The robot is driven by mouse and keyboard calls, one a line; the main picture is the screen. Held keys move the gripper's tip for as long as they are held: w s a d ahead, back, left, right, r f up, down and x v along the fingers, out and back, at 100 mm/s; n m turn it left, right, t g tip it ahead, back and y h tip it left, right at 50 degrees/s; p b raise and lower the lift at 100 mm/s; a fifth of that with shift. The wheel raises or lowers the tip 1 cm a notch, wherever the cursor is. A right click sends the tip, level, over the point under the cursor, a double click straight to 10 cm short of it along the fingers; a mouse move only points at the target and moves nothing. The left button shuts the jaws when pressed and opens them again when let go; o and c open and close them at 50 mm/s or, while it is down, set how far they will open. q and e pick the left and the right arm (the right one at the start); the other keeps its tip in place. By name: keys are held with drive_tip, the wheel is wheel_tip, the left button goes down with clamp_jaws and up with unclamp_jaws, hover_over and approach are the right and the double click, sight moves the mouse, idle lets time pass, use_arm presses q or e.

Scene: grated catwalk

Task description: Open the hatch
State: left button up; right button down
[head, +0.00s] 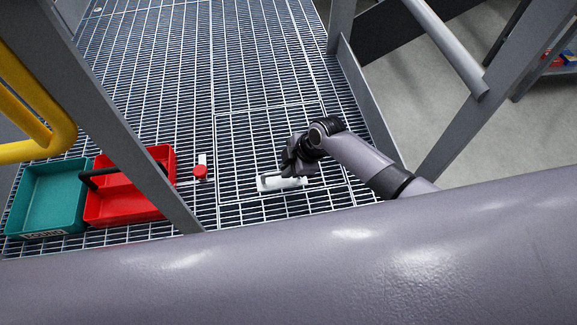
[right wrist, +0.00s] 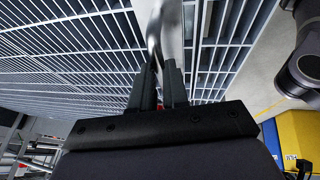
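The hatch (head: 240,150) is a framed rectangular panel in the grating. It looks flush with the floor around it. A pale handle (head: 282,184) lies on its near part. A red knob (head: 200,172) on a small white plate sits at the hatch's left edge. My right gripper (head: 290,168) is down at the handle and covers part of it. In the right wrist view, the gripper's fingers (right wrist: 158,80) are close together with the shiny metal handle (right wrist: 168,30) between them. The fingertip contact is partly hidden. My left gripper is not in view.
A red tray (head: 120,210) with a black handle and a teal tray (head: 50,200) stand left of the hatch. A grey post (head: 110,120) and a yellow rail (head: 40,140) rise at left. Grey rails stand at right. The grating beyond the hatch is clear.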

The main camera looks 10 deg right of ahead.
drive_tip(key=shift+w+r, duration=0.1)
drive_tip(key=shift+r, duration=0.05)
drive_tip(key=w+r+g+b, duration=0.1)
drive_tip(key=w+r+b, duration=0.1)
drive_tip(key=w+r, duration=0.2)
drive_tip(key=w+r+g+b, duration=0.1)
drive_tip(key=w+r, duration=0.3)
drive_tip(key=r, duration=0.6)
drive_tip(key=shift+w+d+r+m+g+b, duration=0.2)
drive_tip(key=shift+w+r+m+g+b, duration=0.1)
drive_tip(key=shift+b, duration=0.2)
drive_tip(key=c, duration=1.4)
unclamp_jaws()
drive_tip(key=shift+f, duration=0.1)
drive_tip(key=shift+o, duration=1.4)
drive_tip(key=shift+w+a+f, duration=0.1)
drive_tip(key=shift+w+f, duration=0.05)
drive_tip(key=shift+r, duration=0.2)
